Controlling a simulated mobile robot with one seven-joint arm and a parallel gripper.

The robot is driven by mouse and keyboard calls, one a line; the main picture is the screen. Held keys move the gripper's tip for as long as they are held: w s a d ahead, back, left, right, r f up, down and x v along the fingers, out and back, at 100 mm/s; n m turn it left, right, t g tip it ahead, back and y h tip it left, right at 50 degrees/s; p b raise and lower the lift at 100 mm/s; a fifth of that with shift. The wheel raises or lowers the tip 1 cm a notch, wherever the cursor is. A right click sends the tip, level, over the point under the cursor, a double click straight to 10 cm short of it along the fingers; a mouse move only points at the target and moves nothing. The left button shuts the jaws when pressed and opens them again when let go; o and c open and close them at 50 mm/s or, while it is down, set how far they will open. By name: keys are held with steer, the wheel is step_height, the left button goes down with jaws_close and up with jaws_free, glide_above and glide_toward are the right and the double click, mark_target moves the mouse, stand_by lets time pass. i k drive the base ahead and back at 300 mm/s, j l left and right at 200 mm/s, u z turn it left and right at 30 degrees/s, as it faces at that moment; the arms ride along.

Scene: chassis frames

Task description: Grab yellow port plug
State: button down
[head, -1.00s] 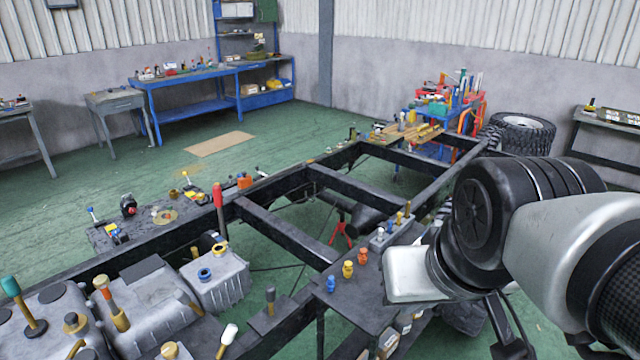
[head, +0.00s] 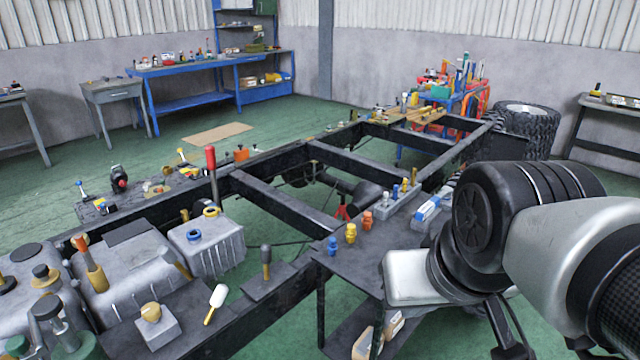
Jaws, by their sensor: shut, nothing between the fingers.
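The yellow port plug (head: 350,234) stands upright on a dark plate (head: 385,240) at the near right side of the chassis frame. A blue plug (head: 332,246) stands to its left and an orange plug (head: 367,221) to its right, in a row. Nothing touches the yellow plug. My arm (head: 530,220) fills the right side, and its pale link (head: 412,275) is right of and below the plugs in the picture. My gripper's fingers cannot be made out in this view.
A grey block with small pegs (head: 400,203) and a blue-and-white item (head: 430,208) lie beyond the plugs. A black chassis rail (head: 285,205) crosses the middle. A grey tank (head: 207,250), a white-headed tool (head: 216,304) and a dark-handled tool (head: 266,258) are on the left.

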mark_target(351, 233)
steer(key=i+l+u, duration=0.35)
steer(key=i+l, duration=0.4)
